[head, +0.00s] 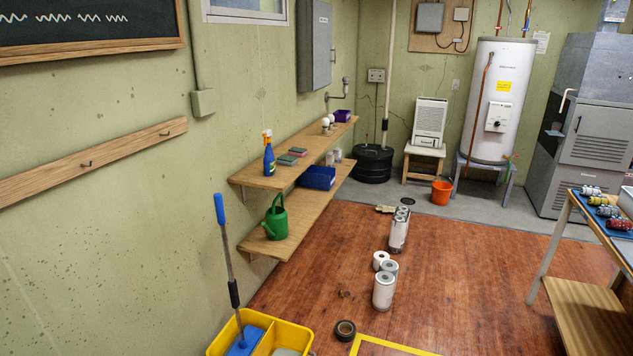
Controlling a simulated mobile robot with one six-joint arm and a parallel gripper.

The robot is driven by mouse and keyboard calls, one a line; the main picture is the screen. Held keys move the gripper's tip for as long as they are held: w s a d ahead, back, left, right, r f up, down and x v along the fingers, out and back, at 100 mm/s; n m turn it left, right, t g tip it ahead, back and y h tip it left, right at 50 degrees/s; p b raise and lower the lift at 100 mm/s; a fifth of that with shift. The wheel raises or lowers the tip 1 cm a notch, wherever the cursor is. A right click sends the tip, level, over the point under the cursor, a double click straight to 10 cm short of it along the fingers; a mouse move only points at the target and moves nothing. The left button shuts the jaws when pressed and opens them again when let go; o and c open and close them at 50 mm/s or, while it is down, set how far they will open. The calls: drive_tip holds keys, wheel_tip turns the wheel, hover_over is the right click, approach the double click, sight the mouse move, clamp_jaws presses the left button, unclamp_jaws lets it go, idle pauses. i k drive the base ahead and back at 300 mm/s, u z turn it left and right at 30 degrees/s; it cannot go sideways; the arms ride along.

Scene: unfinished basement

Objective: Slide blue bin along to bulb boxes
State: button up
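The blue bin (318,177) sits on the lower wall shelf (290,226), towards its far half and partly under the upper shelf. Just beyond it on the same shelf stand small pale upright items (334,157); they are too small to tell whether they are the bulb boxes. A gap shows between them and the bin. My gripper is not in view.
A green watering can (277,218) stands nearer on the lower shelf. The upper shelf (262,177) holds a blue spray bottle (269,158), sponges (292,155), bulbs (327,123) and a purple box (343,115). White cylinders (384,291), tape (345,330) and a yellow mop bucket (297,335) occupy the floor.

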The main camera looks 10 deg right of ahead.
sight(320, 177)
drive_tip(key=z, duration=4.1)
drive_tip(key=i, duration=0.1)
drive_tip(key=u, duration=2.95)
drive_tip(key=i, duration=3.3)
drive_tip(key=z, duration=0.05)
